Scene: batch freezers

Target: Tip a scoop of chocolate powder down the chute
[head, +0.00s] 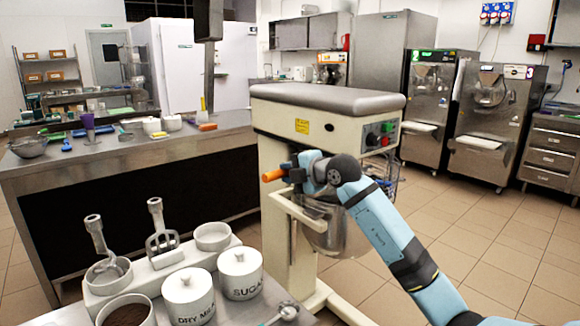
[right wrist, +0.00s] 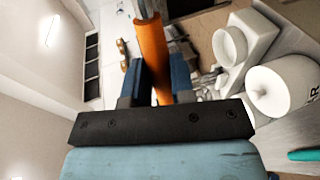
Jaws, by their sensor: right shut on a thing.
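My right gripper (head: 290,173) is shut on an orange handle (head: 272,175), in front of the mixer (head: 325,98). In the right wrist view the gripper (right wrist: 157,84) grips this orange handle (right wrist: 153,50), with a metal shaft running out of the top edge. The scoop's bowl end is not visible, so I cannot tell what it holds. A steel piece, possibly the chute (head: 318,208), shows at the mixer's front above its steel bowl (head: 340,236), partly behind my arm. A white tub of brown powder (head: 127,313) stands at the bottom left. My left gripper is out of view.
Lidded white jars marked DRY M… (head: 188,297) and SUGAR (head: 240,272) stand beside the powder tub. Behind them a white rack (head: 165,262) holds utensils and a bowl. A steel counter (head: 130,150) lies behind. Tiled floor is free at right.

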